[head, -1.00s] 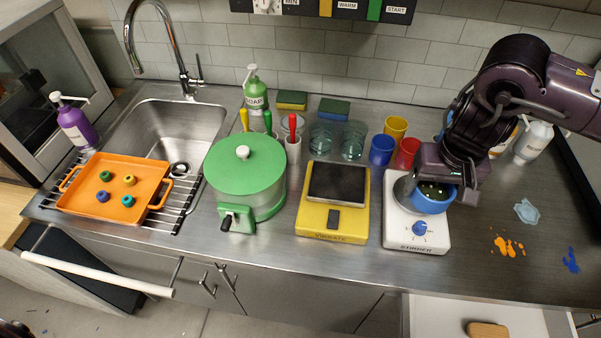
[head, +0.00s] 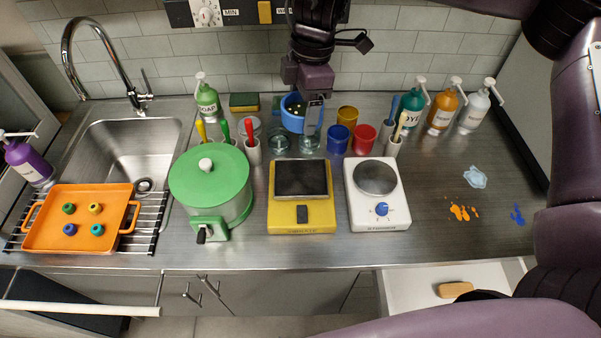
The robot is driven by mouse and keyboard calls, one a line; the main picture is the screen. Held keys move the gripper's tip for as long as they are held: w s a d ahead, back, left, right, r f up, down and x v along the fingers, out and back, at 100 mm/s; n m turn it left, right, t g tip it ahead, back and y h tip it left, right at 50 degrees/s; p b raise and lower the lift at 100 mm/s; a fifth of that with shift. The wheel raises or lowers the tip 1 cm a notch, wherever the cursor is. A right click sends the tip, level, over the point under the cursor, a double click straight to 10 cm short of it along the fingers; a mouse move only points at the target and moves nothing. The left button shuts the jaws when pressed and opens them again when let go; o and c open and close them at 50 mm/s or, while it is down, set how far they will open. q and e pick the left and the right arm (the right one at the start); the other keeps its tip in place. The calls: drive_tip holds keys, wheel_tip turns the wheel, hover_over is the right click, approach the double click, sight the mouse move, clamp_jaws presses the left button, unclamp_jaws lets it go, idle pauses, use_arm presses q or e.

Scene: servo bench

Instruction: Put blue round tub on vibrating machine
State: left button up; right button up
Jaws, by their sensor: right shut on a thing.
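The blue round tub (head: 292,122) with dark contents and light specks is held in the air, behind and above the vibrating machine. My right gripper (head: 305,100) is shut on the tub's rim from above. The vibrating machine (head: 302,216) is a yellow box with a dark square plate (head: 301,178) on top and a dark switch in front. Its plate is bare. The white stirrer (head: 378,222) with a blue knob stands just right of it, its round plate empty. My left gripper is not in view.
A green lidded pot (head: 209,184) stands close left of the yellow machine. Clear glasses (head: 279,141), a blue cup (head: 337,139), a red cup (head: 363,137) and a yellow cup (head: 347,115) stand behind. An open drawer (head: 415,283) juts out at the front right.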

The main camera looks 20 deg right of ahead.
drive_tip(key=shift+w+a+r+n, duration=0.2)
drive_tip(key=shift+r+n, duration=0.15)
drive_tip(key=shift+n, duration=0.35)
hover_over(299, 178)
drive_tip(key=f, duration=1.6)
drive_tip(key=shift+d, duration=0.2)
drive_tip(key=shift+f+b, duration=0.45)
drive_tip(key=shift+f, duration=1.45)
drive_tip(key=shift+f, duration=0.15)
drive_tip(key=o, duration=1)
